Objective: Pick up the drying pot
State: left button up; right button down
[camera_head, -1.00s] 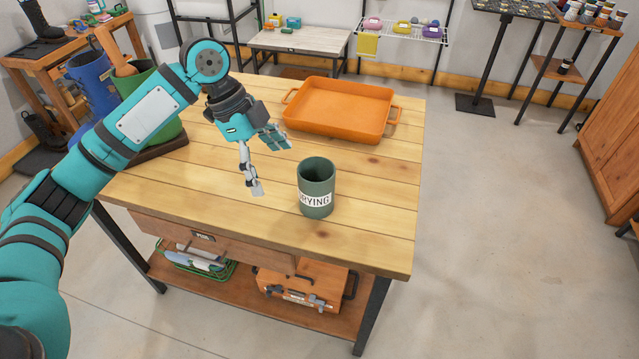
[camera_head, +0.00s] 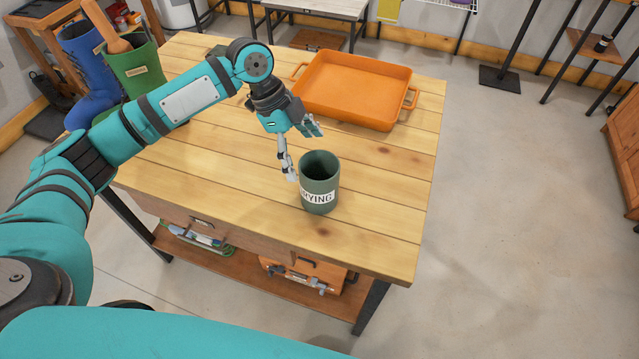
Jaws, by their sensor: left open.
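The drying pot (camera_head: 321,182) is a dark green cylinder with a white label, of which "RYING" can be read. It stands upright and open-topped on the wooden table (camera_head: 376,228), toward the front right. My left gripper (camera_head: 303,153) is open, just behind and to the left of the pot. One finger hangs close to the pot's left rim, and the other reaches out behind the rim. Whether a finger touches the pot cannot be told. My right gripper is not in view.
An orange tray (camera_head: 410,97) with handles lies on the table behind the pot. A green boot (camera_head: 140,72) and a blue boot (camera_head: 88,65) stand at the table's left. The table's right side is clear. A lower shelf (camera_head: 228,264) holds tools.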

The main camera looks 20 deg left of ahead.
aim_at(320, 174)
pick_arm(q)
jog(key=shift+x, duration=1.15)
jog(key=shift+d+f+p, duration=0.25)
jog(key=shift+p, duration=0.25)
jog(key=x, duration=0.1)
jog(key=p+x, duration=0.1)
jog(key=x, duration=0.1)
jog(key=shift+d+f, duration=0.1)
jog(key=shift+d, duration=0.4)
jog(key=shift+d+f, duration=0.15)
jog(key=shift+f, duration=0.25)
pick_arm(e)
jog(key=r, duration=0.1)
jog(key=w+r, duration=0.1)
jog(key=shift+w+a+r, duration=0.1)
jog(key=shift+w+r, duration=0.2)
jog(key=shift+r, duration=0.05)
pick_arm(q)
jog(key=c, duration=1.6)
jog(key=shift+w+r, duration=0.1)
jog(key=shift+w, duration=0.05)
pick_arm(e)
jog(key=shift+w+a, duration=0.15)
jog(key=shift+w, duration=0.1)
